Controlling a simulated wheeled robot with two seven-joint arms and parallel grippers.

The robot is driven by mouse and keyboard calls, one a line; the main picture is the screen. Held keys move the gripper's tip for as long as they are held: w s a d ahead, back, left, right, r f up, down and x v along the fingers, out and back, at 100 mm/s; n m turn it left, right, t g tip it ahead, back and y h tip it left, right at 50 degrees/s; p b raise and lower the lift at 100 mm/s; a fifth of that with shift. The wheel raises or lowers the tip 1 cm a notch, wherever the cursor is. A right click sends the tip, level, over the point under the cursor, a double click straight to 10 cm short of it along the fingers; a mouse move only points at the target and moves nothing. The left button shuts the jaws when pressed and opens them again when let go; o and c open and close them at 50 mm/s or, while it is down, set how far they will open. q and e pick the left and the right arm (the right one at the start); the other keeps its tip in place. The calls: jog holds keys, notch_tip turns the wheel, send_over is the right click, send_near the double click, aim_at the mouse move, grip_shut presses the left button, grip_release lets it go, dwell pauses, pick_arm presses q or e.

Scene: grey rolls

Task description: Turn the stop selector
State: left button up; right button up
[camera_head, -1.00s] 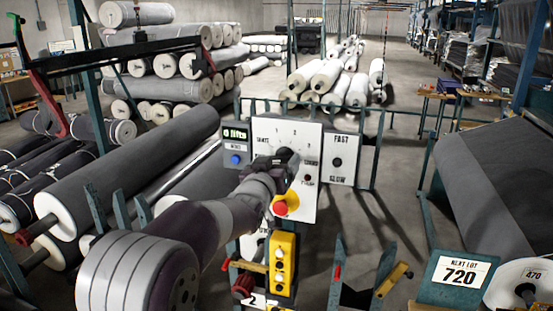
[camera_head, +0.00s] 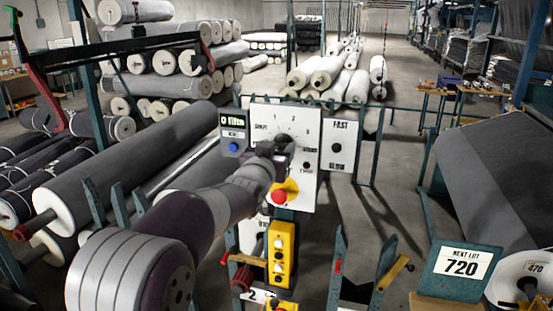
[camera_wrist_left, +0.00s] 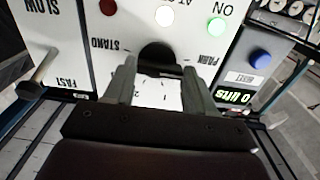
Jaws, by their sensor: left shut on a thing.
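The stop selector is a dark knob (camera_wrist_left: 158,58) on a white panel (camera_head: 311,185) with the marks 1, 2 and 3 between PARK and STAND. In the head view my gripper largely covers it. My left gripper (camera_head: 272,152) reaches the panel from the front. In the left wrist view its two fingers (camera_wrist_left: 157,85) stand either side of the dark knob, shut on it. The panel shows upside down there, with PARK at right and STAND at left. Where the knob's pointer stands is hidden. My right gripper is in no view.
A red button (camera_head: 278,196) on yellow sits just below the gripper. A display (camera_head: 233,121) reads 0 lifts, above a blue button (camera_head: 234,147). A FAST/SLOW lever panel (camera_head: 340,148) is at right. A yellow pendant (camera_head: 282,250) hangs below. Grey rolls (camera_head: 125,160) lie at left.

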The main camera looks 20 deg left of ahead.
pick_arm(q)
jog(key=m+b, duration=0.6)
jog(key=shift+d+f+b, duration=0.1)
jog(key=shift+f+b, duration=0.05)
jog(key=shift+b, duration=0.2)
jog(key=m+b, duration=0.1)
jog(key=m, duration=0.2)
jog(key=shift+m+b, duration=0.4)
jog(key=shift+d+r+m+b, duration=0.15)
jog(key=shift+m+b, duration=0.1)
jog(key=shift+m, duration=0.6)
jog(key=shift+a+r+m+b, duration=0.1)
jog(key=shift+m+b, duration=0.1)
jog(key=shift+m, duration=0.95)
jog(key=o, duration=1)
jog(key=shift+o, duration=0.2)
jog(key=shift+d, duration=0.1)
